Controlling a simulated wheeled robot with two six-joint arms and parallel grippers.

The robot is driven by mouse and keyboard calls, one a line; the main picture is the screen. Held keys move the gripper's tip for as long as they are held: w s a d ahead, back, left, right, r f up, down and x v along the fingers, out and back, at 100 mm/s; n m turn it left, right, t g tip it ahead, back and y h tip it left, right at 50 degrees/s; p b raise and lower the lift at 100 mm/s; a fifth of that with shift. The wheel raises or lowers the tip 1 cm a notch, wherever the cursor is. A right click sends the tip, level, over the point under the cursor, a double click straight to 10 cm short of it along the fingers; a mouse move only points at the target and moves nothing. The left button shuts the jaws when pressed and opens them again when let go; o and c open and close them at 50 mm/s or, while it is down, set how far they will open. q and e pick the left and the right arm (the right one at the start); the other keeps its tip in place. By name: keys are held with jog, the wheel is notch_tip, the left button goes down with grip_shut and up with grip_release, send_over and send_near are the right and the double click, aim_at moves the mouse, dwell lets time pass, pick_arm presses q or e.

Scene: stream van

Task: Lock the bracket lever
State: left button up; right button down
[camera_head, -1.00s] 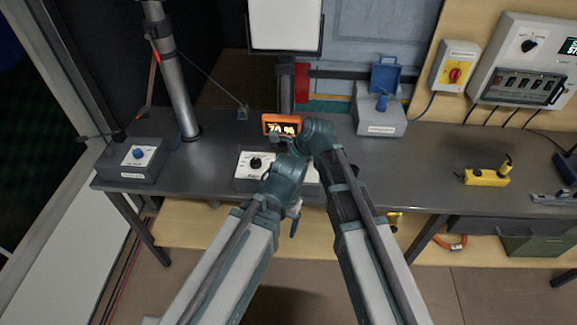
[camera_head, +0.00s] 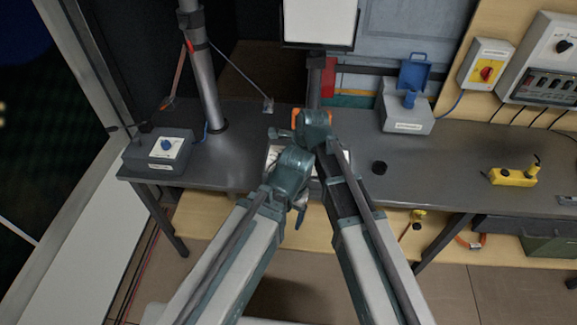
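A grey upright pole (camera_head: 206,85) stands on the left part of the dark table. It has a dark collar and a small red part (camera_head: 190,46) near its top; I cannot tell whether this is the bracket lever or whether it is locked. My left arm (camera_head: 290,172) and my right arm (camera_head: 314,128) reach up the middle of the view, their far ends over the table's front, right of the pole. Neither gripper's fingertips can be made out; my arm links hide that region.
A grey box with a blue knob (camera_head: 167,145) stands left of the pole. A thin cable runs from the pole to a small fitting (camera_head: 267,105). A grey box with a raised blue lid (camera_head: 408,113) and a yellow device (camera_head: 514,176) stand right.

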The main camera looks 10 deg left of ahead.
pick_arm(q)
jog(key=shift+a+f, duration=0.1)
jog(key=shift+a, duration=0.15)
pick_arm(e)
jog(key=shift+a+f, duration=0.1)
jog(key=shift+a, duration=0.15)
jog(key=shift+d, duration=0.1)
pick_arm(q)
notch_tip(320, 180, up, 13)
jog(key=a+p, duration=0.1)
jog(key=p, duration=1.1)
jog(key=shift+s+p, duration=0.25)
jog(key=shift+p, duration=0.1)
pick_arm(e)
jog(key=a+v, duration=0.1)
jog(key=v, duration=1.2)
jog(key=shift+s+a+r, duration=0.2)
jog(key=shift+a+r, duration=0.05)
jog(key=shift+a, duration=0.15)
pick_arm(q)
jog(key=shift+f, duration=0.1)
